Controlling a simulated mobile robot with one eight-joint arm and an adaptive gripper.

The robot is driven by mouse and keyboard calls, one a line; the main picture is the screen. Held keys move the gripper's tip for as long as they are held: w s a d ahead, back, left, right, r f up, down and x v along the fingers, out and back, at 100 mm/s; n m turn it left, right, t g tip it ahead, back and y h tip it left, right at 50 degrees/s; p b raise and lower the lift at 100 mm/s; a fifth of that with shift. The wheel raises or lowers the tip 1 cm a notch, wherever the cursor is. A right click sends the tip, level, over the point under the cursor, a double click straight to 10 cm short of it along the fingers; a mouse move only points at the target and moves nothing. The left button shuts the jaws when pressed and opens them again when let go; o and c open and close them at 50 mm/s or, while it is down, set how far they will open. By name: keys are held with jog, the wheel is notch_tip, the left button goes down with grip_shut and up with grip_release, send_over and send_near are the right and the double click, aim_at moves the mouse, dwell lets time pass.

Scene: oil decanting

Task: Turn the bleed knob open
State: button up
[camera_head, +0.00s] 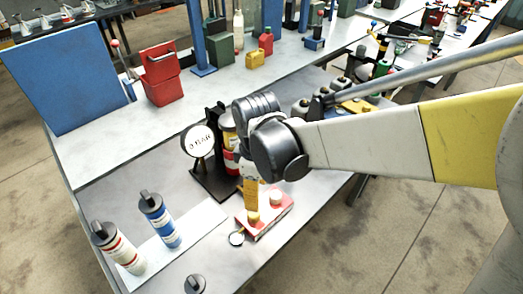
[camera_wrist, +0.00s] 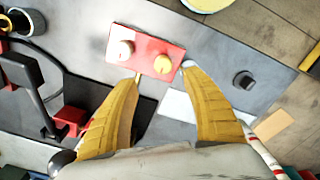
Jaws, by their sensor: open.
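A red block (camera_head: 277,220) lies on the grey bench and carries two round knobs. Nothing is held. Contact cannot be judged.
A black stand (camera_head: 214,184) with a white disc (camera_head: 198,141) and a red-and-yellow can (camera_head: 229,135) stands just behind. A blue bottle (camera_head: 160,222) and a white bottle (camera_head: 119,248) stand on a white mat at left. A dark-capped part (camera_head: 195,284) lies in front.

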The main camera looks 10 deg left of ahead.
aim_at(254, 213)
jog(key=shift+s+a+f+n, duration=0.15)
jog(key=shift+a+f+n, duration=0.15)
jog(key=shift+a+f, duration=0.25)
notch_tip(254, 213, down, 10)
jog(key=b, duration=0.3)
jog(key=shift+d+f+b, duration=0.1)
jog(key=shift+d+b, duration=0.05)
jog(key=shift+b, duration=0.25)
jog(key=c, duration=1.2)
